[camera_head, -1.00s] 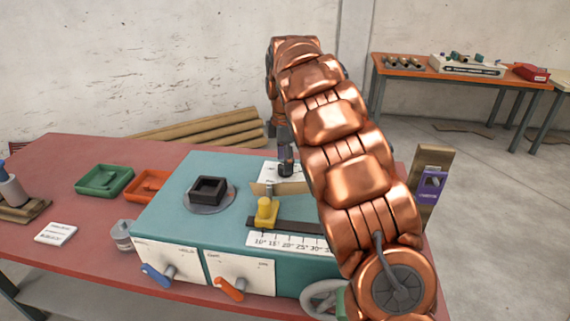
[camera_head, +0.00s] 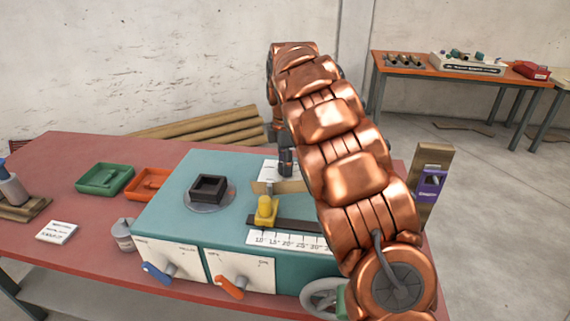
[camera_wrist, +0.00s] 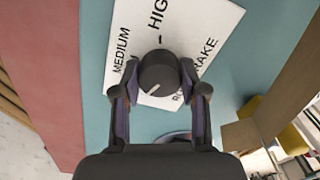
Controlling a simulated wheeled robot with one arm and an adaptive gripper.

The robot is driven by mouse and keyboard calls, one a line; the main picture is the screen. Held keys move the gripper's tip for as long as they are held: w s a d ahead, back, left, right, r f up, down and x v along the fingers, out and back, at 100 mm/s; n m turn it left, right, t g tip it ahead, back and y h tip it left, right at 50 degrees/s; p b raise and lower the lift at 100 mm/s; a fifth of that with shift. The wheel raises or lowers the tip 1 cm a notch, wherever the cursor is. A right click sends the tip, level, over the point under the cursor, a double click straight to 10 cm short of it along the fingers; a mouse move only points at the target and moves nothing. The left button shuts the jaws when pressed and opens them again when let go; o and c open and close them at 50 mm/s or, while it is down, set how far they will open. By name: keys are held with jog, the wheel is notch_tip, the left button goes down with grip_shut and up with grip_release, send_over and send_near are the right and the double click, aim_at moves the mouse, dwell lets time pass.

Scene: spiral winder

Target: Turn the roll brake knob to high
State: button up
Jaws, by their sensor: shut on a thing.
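The roll brake knob (camera_wrist: 158,72) is a round dark knob on a white label plate (camera_wrist: 205,22) in the wrist view. The plate reads MEDIUM at the left and HIGH at the top, with BRAKE at the right. A white line on the knob points to the lower left, away from HIGH. My gripper (camera_wrist: 159,86) is shut on the knob, one finger on each side. In the head view my gripper (camera_head: 285,162) reaches down to the back of the teal winder (camera_head: 225,228). The knob is hidden there.
A yellow slider (camera_head: 265,212) and a black square block (camera_head: 208,188) are on the winder top. Blue (camera_head: 157,274) and orange (camera_head: 230,287) levers are on its front. Green (camera_head: 105,180) and orange (camera_head: 149,184) trays lie left. A wooden post (camera_head: 432,168) stands right.

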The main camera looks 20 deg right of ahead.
jog(key=c, duration=0.3)
